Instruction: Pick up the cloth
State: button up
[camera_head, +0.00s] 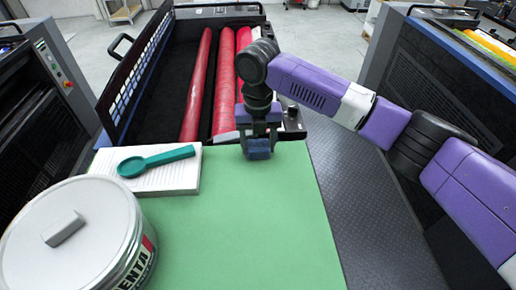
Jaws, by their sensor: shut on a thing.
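My gripper (259,143) points down at the far edge of the green work surface (240,220), right of the middle of that edge. It is shut on a small dark blue folded cloth (258,150). The fingers cover part of the cloth, and I cannot tell whether the cloth touches the surface or hangs just above it.
A large tin with a grey lid (70,225) stands at the front left. Behind it a teal spoon-like tool (155,160) lies on a white pad (170,182). Beyond the surface is an open ink unit with red rollers (198,85). The green middle is clear.

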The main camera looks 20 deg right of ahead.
aim_at(258, 144)
notch_tip(258, 144, up, 20)
jog(key=b, duration=0.2)
dwell(0.5)
